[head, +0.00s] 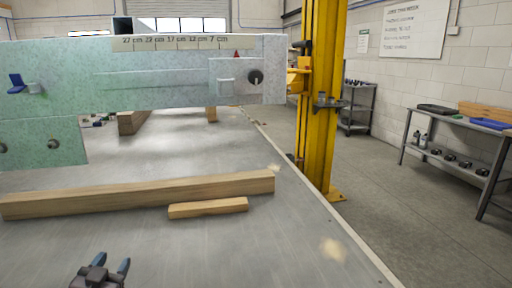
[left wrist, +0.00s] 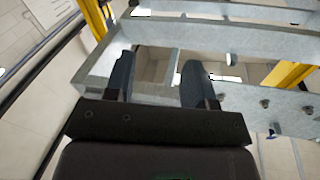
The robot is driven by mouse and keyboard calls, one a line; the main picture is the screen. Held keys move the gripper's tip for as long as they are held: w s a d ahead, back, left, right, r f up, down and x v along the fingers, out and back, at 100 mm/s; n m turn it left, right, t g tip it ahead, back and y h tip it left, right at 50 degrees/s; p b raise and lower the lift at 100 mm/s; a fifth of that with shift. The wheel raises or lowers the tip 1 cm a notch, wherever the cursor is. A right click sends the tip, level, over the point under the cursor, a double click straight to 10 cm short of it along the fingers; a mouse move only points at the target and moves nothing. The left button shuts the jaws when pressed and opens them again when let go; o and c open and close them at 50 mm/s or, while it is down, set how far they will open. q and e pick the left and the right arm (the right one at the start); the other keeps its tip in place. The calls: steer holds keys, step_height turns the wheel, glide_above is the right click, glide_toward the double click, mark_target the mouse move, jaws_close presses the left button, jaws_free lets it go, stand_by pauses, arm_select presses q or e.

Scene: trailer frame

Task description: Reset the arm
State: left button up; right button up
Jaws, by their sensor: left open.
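My left gripper (head: 111,263) shows at the bottom left of the head view, in front of the wooden beams, with two blue-grey fingertips. In the left wrist view its two dark fingers (left wrist: 158,72) stand apart with nothing between them, so it is open and empty. Behind the fingers in that view is a galvanized metal frame (left wrist: 250,42). Whether the fingers touch it, I cannot tell. The grey-green trailer frame (head: 150,75) crosses the upper left of the head view, with a centimetre scale along its top edge. My right gripper is in neither view.
A long wooden beam (head: 140,195) and a short block (head: 208,208) lie on the grey platform (head: 240,250). A yellow post (head: 320,100) stands right of the trailer frame. A workbench (head: 460,155) stands at the right wall. Open floor (head: 400,220) lies between post and bench.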

arm_select(q)
steer(key=s+d+f+g, duration=0.1)
steer(key=s+d+f, duration=0.1)
steer(key=s+f, duration=0.2)
steer(key=s+d+f+g+h, duration=0.1)
steer(key=s+d+f+g, duration=0.1)
steer(key=s+f, duration=0.3)
steer(key=s+d+f+g, duration=0.1)
steer(key=s+d+f, duration=0.2)
steer(key=s+f, duration=0.1)
steer(key=shift+s+d+f+g+h+p, duration=0.1)
steer(key=shift+d+f+g+h+p, duration=0.05)
steer(key=shift+f, duration=0.2)
steer(key=shift+s+d+f+g+h+p, duration=0.1)
steer(key=shift+f+g+h+p, duration=0.05)
steer(key=shift+f, duration=0.2)
steer(key=s+d+f+g, duration=0.2)
steer(key=s+f, duration=0.4)
steer(key=s, duration=0.6)
steer(key=shift+f+n+g, duration=0.3)
steer(key=shift+g, duration=0.1)
